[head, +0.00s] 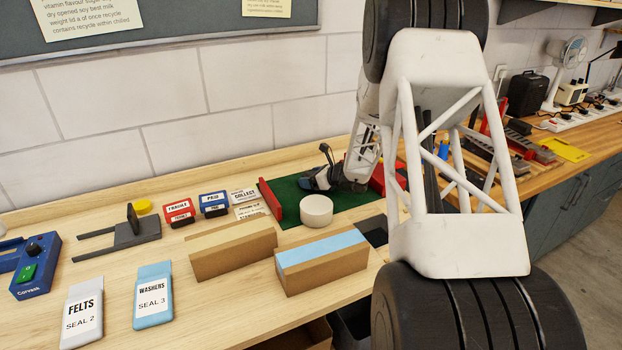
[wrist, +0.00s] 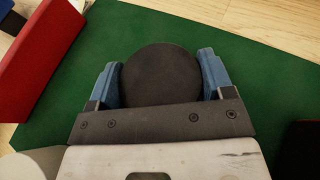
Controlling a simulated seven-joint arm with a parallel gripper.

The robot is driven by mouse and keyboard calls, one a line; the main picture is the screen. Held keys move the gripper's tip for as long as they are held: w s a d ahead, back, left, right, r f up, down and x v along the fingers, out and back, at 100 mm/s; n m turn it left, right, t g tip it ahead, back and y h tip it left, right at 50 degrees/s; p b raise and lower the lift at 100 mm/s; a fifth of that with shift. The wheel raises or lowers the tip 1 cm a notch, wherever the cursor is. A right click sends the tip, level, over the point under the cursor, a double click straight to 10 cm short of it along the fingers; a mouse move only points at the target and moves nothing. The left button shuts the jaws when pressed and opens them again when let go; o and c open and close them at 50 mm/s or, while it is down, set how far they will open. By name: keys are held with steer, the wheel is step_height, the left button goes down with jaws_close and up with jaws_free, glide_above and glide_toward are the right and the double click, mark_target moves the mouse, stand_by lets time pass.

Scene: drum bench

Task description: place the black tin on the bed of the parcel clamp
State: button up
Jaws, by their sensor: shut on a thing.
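The black tin (wrist: 160,72) is round and dark and sits between the two blue finger pads of my gripper (wrist: 160,85) in the wrist view. The pads press on it from both sides. In the head view my gripper (head: 322,178) is low over the green mat (head: 352,205), behind the white round block; the tin is hard to make out there. I cannot tell whether the tin touches the mat. A dark grey device with a flat base, an upright plate and two rods, which looks like the parcel clamp (head: 137,232), stands at the left, well away from my gripper.
A red wall (head: 270,200) borders the mat's left side, and also shows in the wrist view (wrist: 38,62). A white round block (head: 316,211) stands on the mat.

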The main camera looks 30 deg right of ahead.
steer(key=shift+f, duration=0.1)
steer(key=o, duration=1)
steer(key=v, duration=1.2)
steer(key=shift+a, duration=0.1)
